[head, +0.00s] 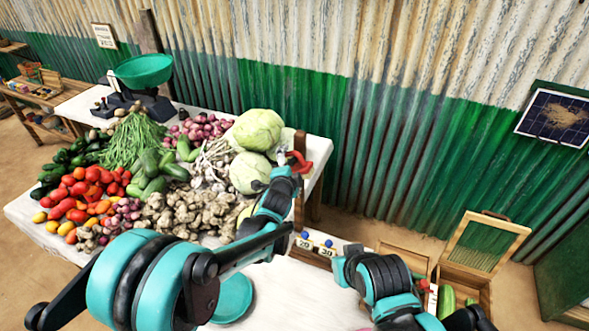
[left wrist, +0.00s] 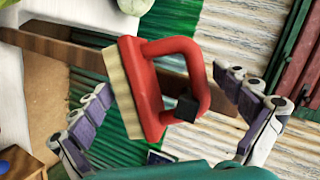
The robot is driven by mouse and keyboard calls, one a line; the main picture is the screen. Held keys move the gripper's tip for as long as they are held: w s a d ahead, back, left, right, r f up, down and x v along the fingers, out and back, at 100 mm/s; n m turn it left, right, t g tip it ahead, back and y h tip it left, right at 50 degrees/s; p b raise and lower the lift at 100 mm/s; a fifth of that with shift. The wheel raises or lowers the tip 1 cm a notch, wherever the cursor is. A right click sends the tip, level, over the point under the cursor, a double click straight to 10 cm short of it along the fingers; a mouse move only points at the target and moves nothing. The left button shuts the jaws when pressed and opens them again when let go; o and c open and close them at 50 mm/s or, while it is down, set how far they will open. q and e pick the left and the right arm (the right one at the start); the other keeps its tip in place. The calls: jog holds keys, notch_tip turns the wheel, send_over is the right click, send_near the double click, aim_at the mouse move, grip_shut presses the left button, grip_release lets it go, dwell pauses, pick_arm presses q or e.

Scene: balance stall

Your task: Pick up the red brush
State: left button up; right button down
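The red brush (left wrist: 141,88) shows large in the left wrist view, with a cream bristle side to the left, a red loop handle and a small black block at the handle. In the head view the red brush (head: 322,165) shows small at the right end of the vegetable table, partly hidden by my gripper. My left gripper (left wrist: 170,110) is open, with its fingers spread on either side of the brush and apart from it. In the head view my left gripper (head: 286,160) is right at the brush. My right arm shows at the bottom right, but its gripper does not.
A wooden post (head: 299,200) stands at the table end, behind the brush in the wrist view. Cabbages (head: 257,130) and piled vegetables lie left of it. A green scale (head: 144,70) stands farther back. Wooden crates (head: 484,245) stand at right. A corrugated wall closes the back.

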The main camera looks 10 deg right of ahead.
pick_arm(q)
jog(key=c, duration=1.1)
jog(key=shift+r, duration=0.1)
jog(key=shift+s+r, duration=0.15)
jog(key=r+p+v, duration=0.2)
jog(key=v, duration=1.3)
jog(key=shift+w+r+p, duration=0.15)
jog(key=shift+w+p, duration=0.05)
jog(key=shift+p, duration=0.2)
